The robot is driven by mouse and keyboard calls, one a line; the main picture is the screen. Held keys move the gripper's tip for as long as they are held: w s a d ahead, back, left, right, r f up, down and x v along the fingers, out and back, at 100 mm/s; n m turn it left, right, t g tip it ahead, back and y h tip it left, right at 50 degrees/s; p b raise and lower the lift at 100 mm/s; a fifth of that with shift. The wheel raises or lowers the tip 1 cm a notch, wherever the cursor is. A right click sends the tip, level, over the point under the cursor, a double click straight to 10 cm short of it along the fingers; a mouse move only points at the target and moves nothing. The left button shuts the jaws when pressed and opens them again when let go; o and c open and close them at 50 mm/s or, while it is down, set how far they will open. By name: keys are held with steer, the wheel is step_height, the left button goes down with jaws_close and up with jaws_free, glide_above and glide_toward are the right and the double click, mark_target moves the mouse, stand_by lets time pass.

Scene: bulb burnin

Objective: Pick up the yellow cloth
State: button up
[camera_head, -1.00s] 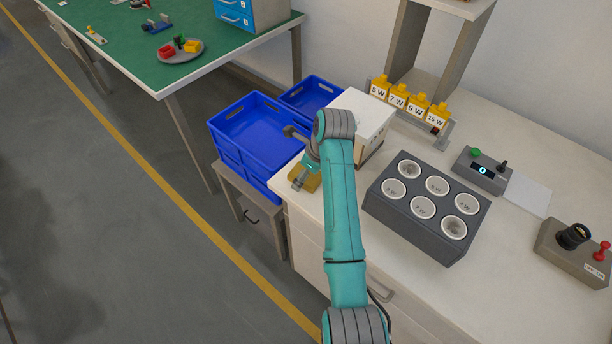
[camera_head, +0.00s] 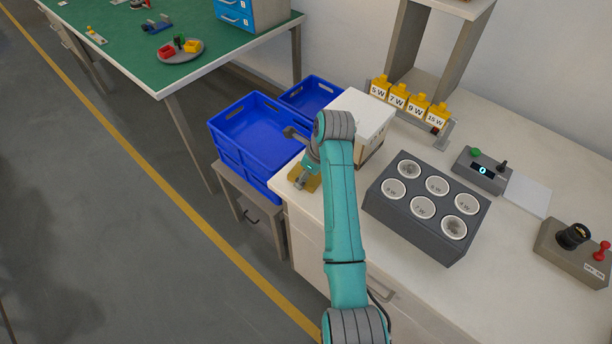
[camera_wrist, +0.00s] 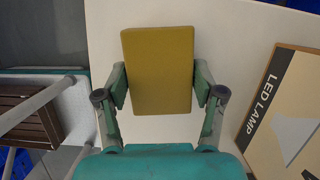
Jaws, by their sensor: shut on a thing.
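The yellow cloth (camera_wrist: 158,70) is a flat, mustard-coloured rectangular block in the wrist view. My gripper (camera_wrist: 160,88) is shut on it, with one finger against its left side and one against its right. In the head view the cloth (camera_head: 296,180) shows near the left end of the white bench, partly hidden by my gripper (camera_head: 305,178). I cannot tell whether the cloth touches the bench top or is slightly above it.
A white lamp box (camera_head: 362,112) stands close beside my gripper; its "LED LAMP" side (camera_wrist: 290,115) shows in the wrist view. Blue crates (camera_head: 250,130) stand left of the bench. A dark socket block (camera_head: 405,215) sits to the right.

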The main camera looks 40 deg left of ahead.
step_height(320, 180, up, 10)
steer(key=shift+r, duration=0.25)
stand_by(0.5)
